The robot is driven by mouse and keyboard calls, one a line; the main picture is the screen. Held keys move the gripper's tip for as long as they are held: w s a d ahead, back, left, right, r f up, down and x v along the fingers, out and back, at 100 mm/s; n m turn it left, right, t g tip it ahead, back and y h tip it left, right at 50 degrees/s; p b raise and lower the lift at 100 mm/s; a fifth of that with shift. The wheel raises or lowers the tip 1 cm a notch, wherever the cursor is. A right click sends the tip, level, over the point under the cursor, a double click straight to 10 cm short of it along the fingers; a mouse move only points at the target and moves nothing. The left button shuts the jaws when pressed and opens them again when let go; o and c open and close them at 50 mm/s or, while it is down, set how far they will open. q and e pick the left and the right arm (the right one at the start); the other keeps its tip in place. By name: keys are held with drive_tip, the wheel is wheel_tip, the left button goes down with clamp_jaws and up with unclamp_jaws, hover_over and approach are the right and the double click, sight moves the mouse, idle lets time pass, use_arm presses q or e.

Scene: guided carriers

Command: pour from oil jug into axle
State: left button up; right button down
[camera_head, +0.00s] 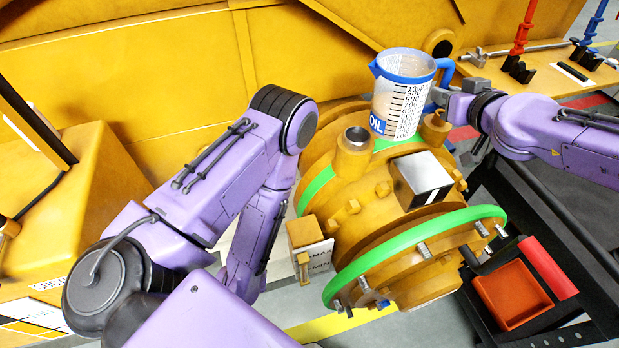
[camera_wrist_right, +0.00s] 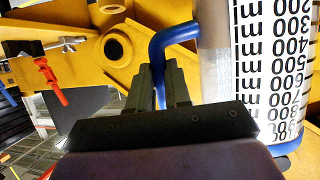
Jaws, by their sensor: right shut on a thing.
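The oil jug (camera_head: 402,100) is a clear measuring jug with a blue rim, blue handle and "OIL" label. It looks roughly upright, over the top of the axle. My right gripper (camera_head: 447,92) is shut on its handle. In the right wrist view, the fingers (camera_wrist_right: 165,85) close around the blue handle (camera_wrist_right: 172,36), with the jug's scale (camera_wrist_right: 275,70) at right. The axle (camera_head: 350,215) is a yellow housing with green rings. An open filler neck (camera_head: 356,136) stands left of the jug; a second neck (camera_head: 434,125) is partly behind it. My left gripper is out of view.
A metal block (camera_head: 421,180) sits on the axle. A red tray (camera_head: 505,296) lies on the dark cart at lower right. Red and blue tools (camera_head: 523,38) stand on the yellow ledge. A large yellow body fills the back.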

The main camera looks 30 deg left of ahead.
drive_tip(key=shift+f, duration=0.25)
wheel_tip(320, 180, up, 3)
drive_tip(key=p, duration=0.2)
drive_tip(key=shift+r+p, duration=0.15)
drive_tip(key=shift+p, duration=0.25)
drive_tip(key=shift+s, duration=0.1)
drive_tip(key=shift+a, duration=0.1)
